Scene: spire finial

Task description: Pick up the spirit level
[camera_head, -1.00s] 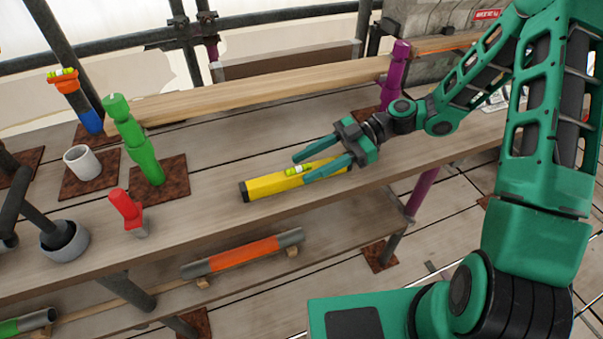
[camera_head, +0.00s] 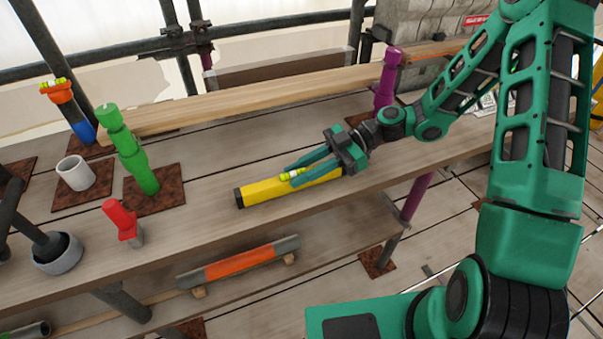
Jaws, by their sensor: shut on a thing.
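The spirit level (camera_head: 262,192) is a long yellow bar with a dark end cap, lying on the upper plank shelf near its front edge. A small yellow-green vial (camera_head: 291,174) sits on its top. My green gripper (camera_head: 292,175) reaches in from the right, over the bar. Its fingers are closed in on the vial part from both sides. The fingers hide part of the bar's right half. The bar seems to rest on the planks; I cannot tell any gap beneath it.
On the shelf's left stand a green post (camera_head: 128,150), a white cup (camera_head: 76,173), a red piece (camera_head: 122,222) and an orange-blue post (camera_head: 70,112). A purple post (camera_head: 387,80) stands behind my wrist. An orange-grey tube (camera_head: 240,262) lies on the lower shelf.

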